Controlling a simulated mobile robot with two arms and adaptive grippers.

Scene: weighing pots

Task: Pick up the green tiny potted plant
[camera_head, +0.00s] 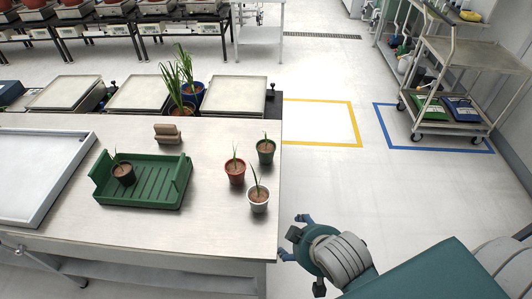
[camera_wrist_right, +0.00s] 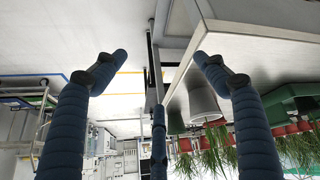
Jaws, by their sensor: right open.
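The green tiny potted plant (camera_head: 265,156) stands upright near the table's right edge, with thin green leaves. A red potted plant (camera_head: 234,175) is just left of it, and a white potted plant (camera_head: 259,203) is in front. My right gripper (camera_head: 296,237) is off the table's right edge, in front of and to the right of the pots, holding nothing. My left gripper is not in view.
A green tray (camera_head: 165,182) on the table (camera_head: 225,240) holds a dark potted plant (camera_head: 123,174). A small brown block (camera_head: 168,134) stands behind it. Scales (camera_head: 235,95) and taller potted plants (camera_head: 193,92) line the back.

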